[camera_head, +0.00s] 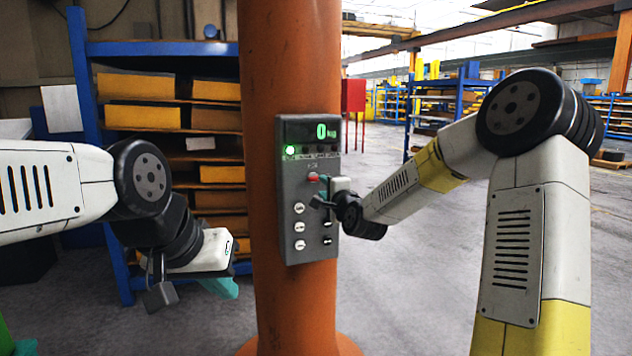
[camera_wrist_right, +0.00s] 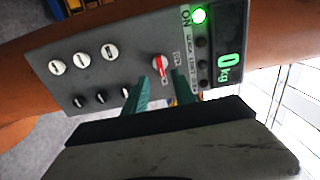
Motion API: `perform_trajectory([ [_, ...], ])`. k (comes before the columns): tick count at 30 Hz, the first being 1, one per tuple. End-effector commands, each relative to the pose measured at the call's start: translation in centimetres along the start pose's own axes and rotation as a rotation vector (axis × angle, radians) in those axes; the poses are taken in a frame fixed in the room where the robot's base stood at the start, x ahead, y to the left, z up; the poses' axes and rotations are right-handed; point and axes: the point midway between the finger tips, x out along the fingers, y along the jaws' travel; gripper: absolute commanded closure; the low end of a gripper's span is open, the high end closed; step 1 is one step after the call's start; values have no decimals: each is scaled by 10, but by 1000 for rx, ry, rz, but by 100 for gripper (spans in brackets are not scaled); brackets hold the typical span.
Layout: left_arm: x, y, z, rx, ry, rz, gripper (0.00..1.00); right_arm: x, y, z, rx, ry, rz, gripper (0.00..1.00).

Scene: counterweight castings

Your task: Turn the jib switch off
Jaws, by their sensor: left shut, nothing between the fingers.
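The grey control box (camera_head: 290,225) is mounted on the orange column. Its red rotary switch (camera_head: 313,177) also shows in the right wrist view (camera_wrist_right: 159,63), with a pale line on it. A green lamp (camera_wrist_right: 199,15) is lit beside the word ON, and the display (camera_wrist_right: 229,68) reads 0 kg. My right gripper (camera_wrist_right: 167,77) is open, its two green fingertips close to the switch; I cannot tell whether they touch it. It also shows in the head view (camera_head: 324,184), at the box front. My left gripper (camera_head: 222,287) is shut and empty, low left of the column.
The orange column (camera_head: 292,70) stands in the middle. A blue rack (camera_head: 85,90) with yellow bins is behind on the left. Open floor lies to the right of the column.

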Motion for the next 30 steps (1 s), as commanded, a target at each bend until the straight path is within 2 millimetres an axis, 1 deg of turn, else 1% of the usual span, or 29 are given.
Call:
perform_trajectory([
  [5,0,0,0,0,0,0,100,22,0,1,6,-2,-3,68],
  [12,0,0,0,0,0,0,100,59,0,1,3,-1,-2,68],
  [15,0,0,0,0,0,0,100,69,0,1,3,-1,-1,68],
  [19,0,0,0,0,0,0,100,75,0,1,2,0,-1,68],
  [26,0,0,0,0,0,0,100,76,0,1,1,-1,0,68],
  [29,0,0,0,0,0,0,100,76,0,1,0,-1,0,86],
  [30,0,0,0,0,0,0,100,76,0,1,0,-1,0,94],
])
